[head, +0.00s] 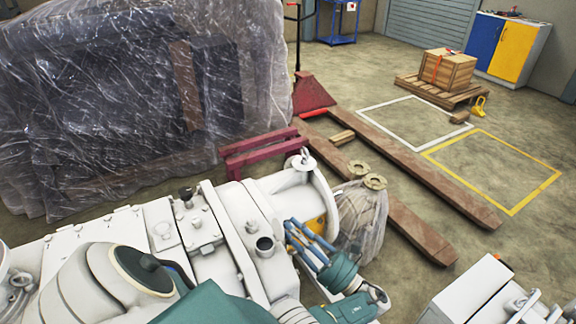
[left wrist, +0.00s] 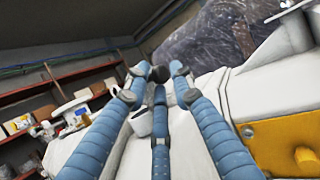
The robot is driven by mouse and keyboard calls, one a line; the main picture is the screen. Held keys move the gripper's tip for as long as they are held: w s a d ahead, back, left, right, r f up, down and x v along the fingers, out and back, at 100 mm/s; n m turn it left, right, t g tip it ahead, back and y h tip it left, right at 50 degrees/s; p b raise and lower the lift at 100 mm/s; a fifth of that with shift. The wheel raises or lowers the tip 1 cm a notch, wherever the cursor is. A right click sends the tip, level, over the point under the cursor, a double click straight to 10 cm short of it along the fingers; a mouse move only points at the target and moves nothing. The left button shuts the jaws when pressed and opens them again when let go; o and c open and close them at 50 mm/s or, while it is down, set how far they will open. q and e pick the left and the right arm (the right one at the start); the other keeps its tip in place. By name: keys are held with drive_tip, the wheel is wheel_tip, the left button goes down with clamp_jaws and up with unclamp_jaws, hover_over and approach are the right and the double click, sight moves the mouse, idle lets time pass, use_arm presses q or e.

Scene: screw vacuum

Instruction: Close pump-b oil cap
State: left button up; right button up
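The white pump (head: 215,235) runs across the lower middle of the head view. On its top is a short upright neck with a dark round top (head: 265,245); I cannot tell whether this is an open port or a cap. A black knob-like fitting (head: 185,194) stands farther left on the pump. My left gripper (head: 292,232) has its blue fingers apart, just right of the short neck, pointing toward it. In the left wrist view the fingers (left wrist: 157,85) hold nothing visible, and a short white neck (left wrist: 139,124) shows behind them, partly hidden. My right gripper is not in view.
A plastic-wrapped load (head: 140,90) stands behind the pump. A clear bag (head: 362,215) and a red pallet jack (head: 314,95) with wooden beams are to the right. Another white machine (head: 480,295) is at the lower right. Shelves (left wrist: 85,85) show in the left wrist view.

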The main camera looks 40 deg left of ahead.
use_arm(q)
drive_tip(key=shift+d, duration=0.15)
drive_tip(key=shift+c, duration=0.3)
clamp_jaws()
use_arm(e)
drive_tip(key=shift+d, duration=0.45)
use_arm(q)
drive_tip(key=shift+r, duration=0.1)
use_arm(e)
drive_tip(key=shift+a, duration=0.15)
